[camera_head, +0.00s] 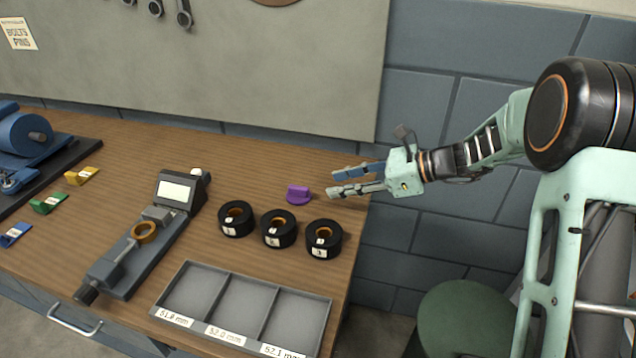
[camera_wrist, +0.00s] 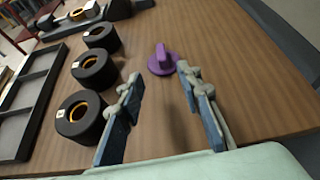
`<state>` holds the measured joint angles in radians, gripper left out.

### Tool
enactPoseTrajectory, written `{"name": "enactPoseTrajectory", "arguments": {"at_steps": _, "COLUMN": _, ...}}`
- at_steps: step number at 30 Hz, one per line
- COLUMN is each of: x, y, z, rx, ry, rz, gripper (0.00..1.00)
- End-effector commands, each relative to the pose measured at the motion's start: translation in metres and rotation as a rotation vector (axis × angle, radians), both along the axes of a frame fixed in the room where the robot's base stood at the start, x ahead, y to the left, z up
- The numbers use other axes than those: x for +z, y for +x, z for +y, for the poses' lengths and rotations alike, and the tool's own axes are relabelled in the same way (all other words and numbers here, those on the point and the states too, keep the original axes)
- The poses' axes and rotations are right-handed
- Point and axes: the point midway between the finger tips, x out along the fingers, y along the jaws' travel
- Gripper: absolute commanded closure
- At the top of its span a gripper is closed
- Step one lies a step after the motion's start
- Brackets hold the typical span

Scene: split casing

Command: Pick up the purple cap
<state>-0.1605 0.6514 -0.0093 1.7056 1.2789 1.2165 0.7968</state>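The purple cap (camera_head: 298,194) stands on the wooden workbench (camera_head: 130,150), behind the black rings and near the bench's right part. In the wrist view the purple cap (camera_wrist: 162,60) shows a round base with an upright grip rib, a little beyond my fingertips. My gripper (camera_head: 332,181) is open and empty, to the right of the cap over the bench's right edge. In the wrist view my gripper (camera_wrist: 158,78) has its two blue-padded fingers spread wide, with the cap ahead between their lines. Nothing hides the cap.
Three black rings (camera_head: 279,228) with orange bores stand in front of the cap. A grey three-compartment tray (camera_head: 329,312) lies nearer. A measuring device (camera_head: 150,230) holding an orange ring is to the left. Bare bench lies behind the cap.

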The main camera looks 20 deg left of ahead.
Motion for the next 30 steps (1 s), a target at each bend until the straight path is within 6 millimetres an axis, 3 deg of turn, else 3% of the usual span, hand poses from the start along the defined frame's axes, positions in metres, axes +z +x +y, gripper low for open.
{"name": "enactPoseTrajectory", "arguments": {"at_steps": 8, "x": -0.017, "y": -0.01, "z": 0.021, "rx": -0.003, "ry": 0.063, "rz": 0.059, "gripper": 0.67}}
{"name": "enactPoseTrajectory", "arguments": {"at_steps": 30, "x": -0.046, "y": -0.014, "z": 0.11, "rx": -0.004, "ry": 0.058, "rz": 0.056, "gripper": 0.67}}
